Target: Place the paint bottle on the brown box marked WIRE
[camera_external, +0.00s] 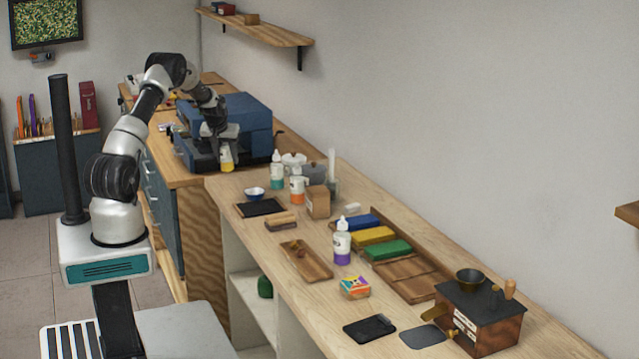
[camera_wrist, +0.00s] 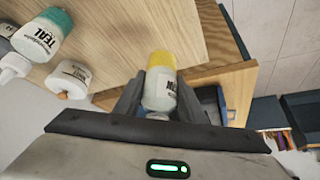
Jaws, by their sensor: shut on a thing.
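My gripper (camera_external: 222,140) is shut on a white paint bottle with a yellow part (camera_external: 227,159). A small brown box (camera_external: 318,202) stands upright on the counter to the right of my gripper. A mark shows on its side, too small to read. The box is not clear in the wrist view.
A teal bottle (camera_external: 277,170) and an orange bottle (camera_external: 297,185) stand between my gripper and the box. The blue machine (camera_external: 248,118) stands close behind my gripper.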

